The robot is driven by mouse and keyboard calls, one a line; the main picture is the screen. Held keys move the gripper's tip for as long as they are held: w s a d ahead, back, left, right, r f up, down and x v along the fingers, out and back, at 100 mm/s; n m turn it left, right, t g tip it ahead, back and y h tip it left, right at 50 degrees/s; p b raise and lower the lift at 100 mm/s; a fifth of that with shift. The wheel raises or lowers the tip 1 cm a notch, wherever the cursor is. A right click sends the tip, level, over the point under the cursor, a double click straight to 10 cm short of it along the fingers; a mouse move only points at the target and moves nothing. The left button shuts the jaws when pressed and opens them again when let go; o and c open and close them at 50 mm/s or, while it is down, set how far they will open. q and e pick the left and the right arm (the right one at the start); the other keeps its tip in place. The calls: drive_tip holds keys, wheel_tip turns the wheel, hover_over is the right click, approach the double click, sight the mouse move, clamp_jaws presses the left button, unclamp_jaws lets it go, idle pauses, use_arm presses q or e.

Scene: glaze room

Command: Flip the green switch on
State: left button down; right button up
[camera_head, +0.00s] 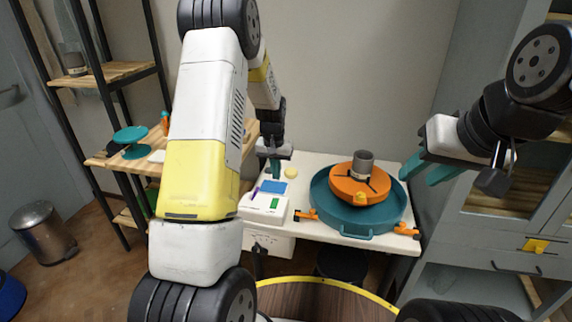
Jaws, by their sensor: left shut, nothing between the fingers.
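The green switch (274,203) is a small green patch on the top of a white box (257,213), at the front left of the white table (309,164). Its on or off position is too small to tell. A small purple piece (254,192) is also on the box. My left gripper (276,175) has teal fingers, is shut and empty, and points down beyond the box, above and behind the switch in the picture. My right gripper (421,174) is open and empty, with its teal fingers apart, at the table's right side.
A blue pad (272,187) and a pale yellow round thing (291,172) lie behind the box. A teal basin (332,211) with an orange wheel (346,187) and a grey cup (363,161) fills the table's right. A wooden shelf stands left, a grey cabinet right.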

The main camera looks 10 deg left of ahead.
sight(279, 199)
use_arm(q)
drive_tip(key=f, duration=0.3)
drive_tip(key=w+f, duration=0.1)
drive_tip(key=f, duration=0.6)
drive_tip(key=shift+w+f, duration=0.4)
drive_tip(key=shift+w+f, duration=0.1)
drive_tip(key=shift+f, duration=0.2)
drive_tip(key=shift+s+r, duration=0.3)
drive_tip(key=shift+s, duration=0.45)
drive_tip(key=shift+r, duration=0.15)
wheel_tip(279, 199, up, 14)
drive_tip(key=w, duration=0.2)
drive_tip(key=shift+f, duration=0.2)
drive_tip(key=shift+w, duration=0.1)
